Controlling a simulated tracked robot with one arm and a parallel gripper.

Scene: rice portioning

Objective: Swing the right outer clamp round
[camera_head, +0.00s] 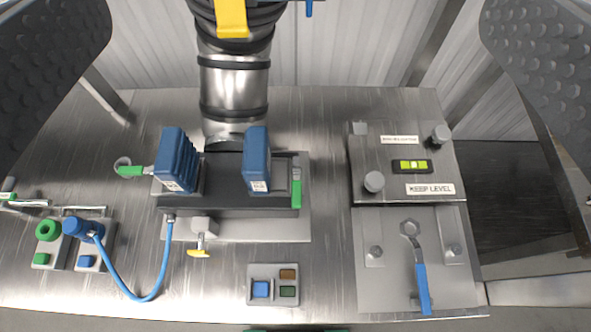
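The right outer clamp (297,189) has a green handle and a grey upper end. It lies at the right end of a dark block (230,198), its handle pointing toward the picture's bottom. My gripper (295,110) shows as two dark textured fingers at the upper left and upper right corners. They are wide apart, hold nothing visible and are clear of the clamp in the picture.
A metal pipe (234,85) rises behind the dark block. A blue hose (133,296) runs to a connector at left. A yellow-tipped lever (198,251) and button box (272,285) stand in front. Right are a levelled plate (385,155) and blue-handled wrench (422,285).

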